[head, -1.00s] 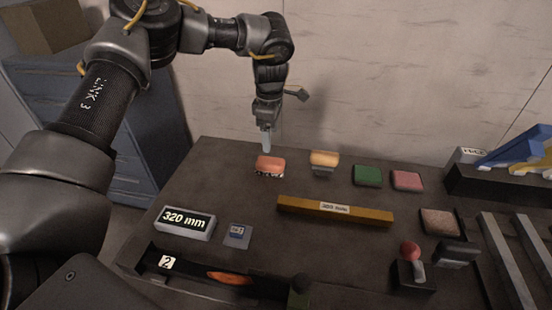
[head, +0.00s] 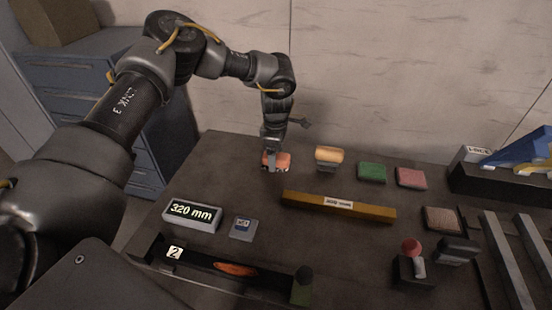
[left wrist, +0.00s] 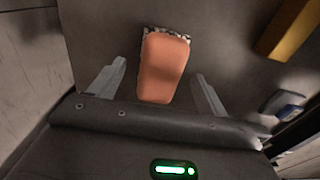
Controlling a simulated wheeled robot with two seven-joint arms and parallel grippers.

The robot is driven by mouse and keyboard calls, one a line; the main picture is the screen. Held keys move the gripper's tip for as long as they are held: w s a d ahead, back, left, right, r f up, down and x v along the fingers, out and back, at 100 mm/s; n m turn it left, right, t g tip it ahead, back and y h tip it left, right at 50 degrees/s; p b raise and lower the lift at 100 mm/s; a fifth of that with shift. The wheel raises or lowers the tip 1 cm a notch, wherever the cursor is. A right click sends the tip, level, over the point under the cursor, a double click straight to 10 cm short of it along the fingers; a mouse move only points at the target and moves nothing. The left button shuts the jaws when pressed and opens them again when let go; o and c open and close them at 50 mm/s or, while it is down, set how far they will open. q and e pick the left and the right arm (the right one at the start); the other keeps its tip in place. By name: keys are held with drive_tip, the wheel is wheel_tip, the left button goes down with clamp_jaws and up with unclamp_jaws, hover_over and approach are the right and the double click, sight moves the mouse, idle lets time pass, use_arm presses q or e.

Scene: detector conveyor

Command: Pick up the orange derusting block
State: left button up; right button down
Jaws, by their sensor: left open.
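The orange derusting block (head: 283,161) sits near the back edge of the dark table, a rounded orange top over a speckled base. My left gripper (head: 276,160) is at the block from above and hides part of it. In the left wrist view the orange block (left wrist: 164,68) lies between the two spread fingers of my left gripper (left wrist: 158,85), with a gap on each side. The gripper is open and holds nothing. My right gripper is not in view.
To the right stand a yellow-orange block (head: 329,155), a green block (head: 372,172) and a pink block (head: 411,177). A long brown bar (head: 338,206) lies in front. A 320 mm display (head: 192,215) is at the left. The wall is close behind.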

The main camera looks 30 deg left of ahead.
use_arm(q)
drive_tip(key=shift+f, duration=0.7)
drive_tip(key=c, duration=1.1)
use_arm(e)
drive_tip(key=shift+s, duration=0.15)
use_arm(q)
drive_tip(key=shift+r, duration=0.15)
